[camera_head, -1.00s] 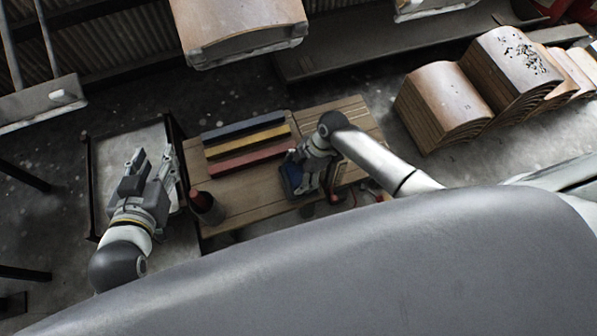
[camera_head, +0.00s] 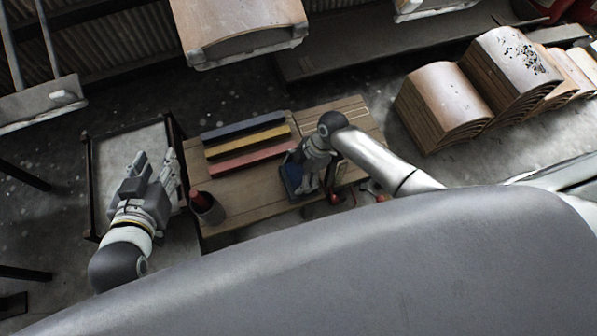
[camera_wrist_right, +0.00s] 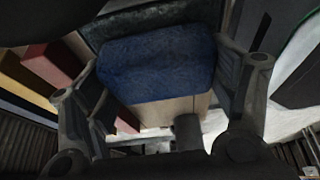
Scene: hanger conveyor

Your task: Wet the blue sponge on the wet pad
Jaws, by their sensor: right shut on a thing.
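The blue sponge (camera_wrist_right: 157,62) fills the upper middle of the right wrist view, between the two fingers of my right gripper (camera_wrist_right: 165,85). The gripper is shut on it. A dark, speckled pad (camera_wrist_right: 150,18) shows just beyond the sponge; whether they touch is unclear. In the head view, my right gripper (camera_head: 308,187) is low over the wooden table (camera_head: 240,198), and a blue patch (camera_head: 291,176) shows at its left; I cannot tell whether it is sponge or pad. My left gripper (camera_head: 154,165) is open and empty, over a framed grey panel.
Blue, yellow and red bars (camera_head: 246,144) lie on the table left of my right gripper. A dark cup with a red item (camera_head: 205,206) stands at the table's left edge. Stacks of curved wooden boards (camera_head: 445,100) stand at the right.

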